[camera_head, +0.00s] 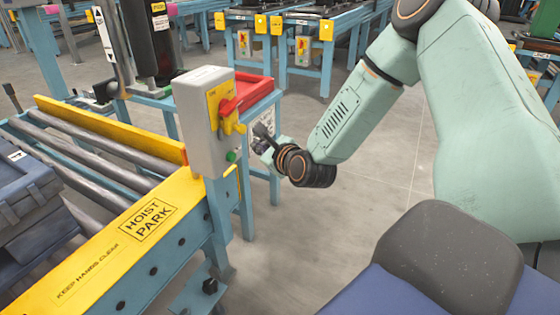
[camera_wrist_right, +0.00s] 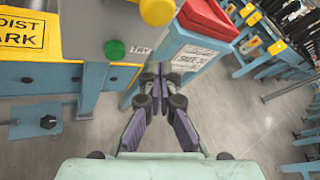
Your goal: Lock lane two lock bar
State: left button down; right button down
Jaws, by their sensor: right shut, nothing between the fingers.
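My right gripper (camera_head: 263,136) is shut and empty, just right of a grey control box (camera_head: 196,125). In the right wrist view its fingertips (camera_wrist_right: 159,84) meet in front of a blue stand (camera_wrist_right: 150,62), with nothing between them. I cannot tell whether they touch the stand. No part is clearly marked as the lane two lock bar. A long yellow bar (camera_head: 105,127) lies beside the rollers. My left gripper is out of view.
A yellow beam marked "HOIST PARK" (camera_head: 118,243) fronts the roller lane (camera_head: 75,169). Dark blue cases (camera_head: 25,200) sit at left. A red tray (camera_head: 247,93) is behind the control box. Blue benches (camera_head: 312,52) stand farther back. Grey floor (camera_head: 350,215) is clear at centre.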

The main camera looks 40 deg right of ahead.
jog(key=p+v, duration=0.5)
jog(key=v, duration=0.5)
jog(key=shift+r, duration=0.15)
jog(key=shift+a, duration=0.15)
